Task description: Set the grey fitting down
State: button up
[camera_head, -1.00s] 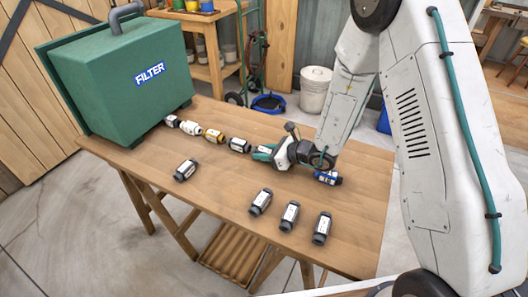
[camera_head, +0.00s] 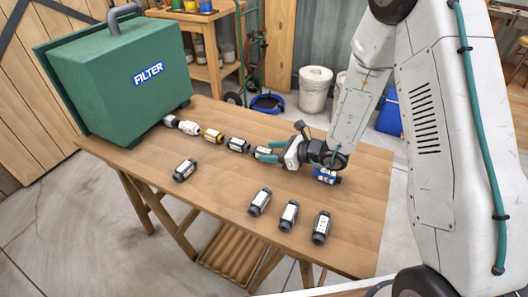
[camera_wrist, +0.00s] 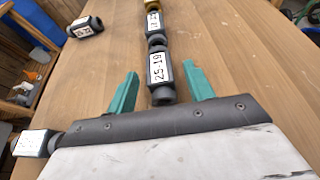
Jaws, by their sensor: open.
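The grey fitting (camera_head: 263,150), with a white label and dark ends, lies on the table at the right end of a row of fittings. A small gap or contact between the two is hard to tell. My gripper (camera_head: 269,152) is open, its teal fingers on either side of the fitting's near end. In the wrist view the gripper (camera_wrist: 160,70) shows room between each finger and the fitting.
The row runs through a dark fitting (camera_head: 238,145), a yellow one (camera_head: 213,135) and a white one (camera_head: 189,128) to the green filter box (camera_head: 125,75). One fitting (camera_head: 185,170) lies apart.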

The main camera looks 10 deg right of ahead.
jog(key=v, duration=0.8)
jog(key=shift+d+r, duration=0.15)
jog(key=shift+d, duration=0.1)
jog(key=s+a+r+n+g, duration=0.4)
jog(key=s+r+n+g, duration=0.4)
jog(key=s+r+n, duration=0.8)
jog(key=s+d+r+n+t+h, duration=0.1)
jog(key=s+d+r+n+h, duration=0.3)
jog(key=s+d+h, duration=0.1)
jog(key=s+d+r+n+h, duration=0.4)
jog(key=s+d+h, duration=0.2)
jog(key=s+d, duration=0.2)
jog(key=shift+s+d+r+n+t, duration=0.2)
jog(key=shift+d+r+n+t, duration=0.1)
jog(key=shift+n+t, duration=0.1)
